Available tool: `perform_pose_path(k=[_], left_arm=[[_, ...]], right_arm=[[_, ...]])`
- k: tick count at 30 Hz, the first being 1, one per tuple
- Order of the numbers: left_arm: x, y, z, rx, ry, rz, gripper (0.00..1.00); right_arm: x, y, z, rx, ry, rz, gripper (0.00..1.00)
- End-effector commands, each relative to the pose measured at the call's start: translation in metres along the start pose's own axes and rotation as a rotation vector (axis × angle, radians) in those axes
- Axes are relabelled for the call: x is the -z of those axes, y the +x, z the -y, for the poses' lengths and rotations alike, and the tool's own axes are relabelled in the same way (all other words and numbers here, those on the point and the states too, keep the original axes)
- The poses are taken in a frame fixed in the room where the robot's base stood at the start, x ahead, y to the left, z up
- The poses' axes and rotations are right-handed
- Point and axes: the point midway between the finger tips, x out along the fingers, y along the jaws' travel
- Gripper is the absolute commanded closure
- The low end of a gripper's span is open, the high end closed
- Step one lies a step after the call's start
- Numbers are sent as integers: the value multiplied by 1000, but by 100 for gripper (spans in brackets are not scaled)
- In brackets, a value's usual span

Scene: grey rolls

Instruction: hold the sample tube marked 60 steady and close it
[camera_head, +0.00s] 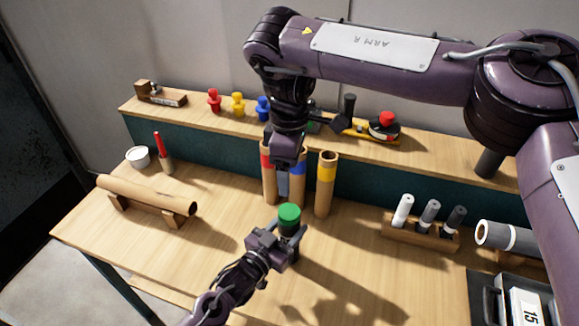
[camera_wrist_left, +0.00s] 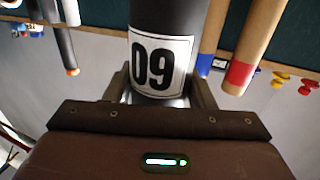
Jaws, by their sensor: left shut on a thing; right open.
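The sample tube is a dark cylinder (camera_wrist_left: 165,20) with a white label that reads 60 upside down in the left wrist view. In the head view it stands near the table's middle with a green cap (camera_head: 289,213) at its top; whether the cap is fully seated I cannot tell. My left gripper (camera_head: 274,247) is shut around the tube below the cap; its fingers also show on both sides of it in the left wrist view (camera_wrist_left: 160,88). My right gripper (camera_head: 286,160) is open, above and behind the cap, apart from it; its fingertips are hard to make out.
Cardboard tubes with red, blue and yellow (camera_head: 326,180) bands stand just behind. A cardboard roll (camera_head: 147,195) lies on a stand at left. A wooden holder (camera_head: 420,232) with small rolls is at right, near a grey roll (camera_head: 508,236). The raised shelf (camera_head: 190,106) holds colored pegs.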

Motion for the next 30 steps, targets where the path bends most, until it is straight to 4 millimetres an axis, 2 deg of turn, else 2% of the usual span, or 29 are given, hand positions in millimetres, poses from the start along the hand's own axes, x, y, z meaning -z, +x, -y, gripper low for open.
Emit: perform_pose_path(k=[8,9,14,23,26,30], left_arm=[[0,0,0,0,0,1,100],[0,0,0,0,0,1,48],[0,0,0,0,0,1,27],[0,-1,0,0,0,0,25],[-2,-10,0,1,0,2,25],[-4,-34,0,0,1,4,25]], right_arm=[[0,-2,0,0,0,0,28],[0,-2,0,0,0,0,28],[0,-1,0,0,0,0,28],[0,-1,0,0,0,0,28],[0,2,0,0,0,0,28],[0,8,0,0,0,0,28]])
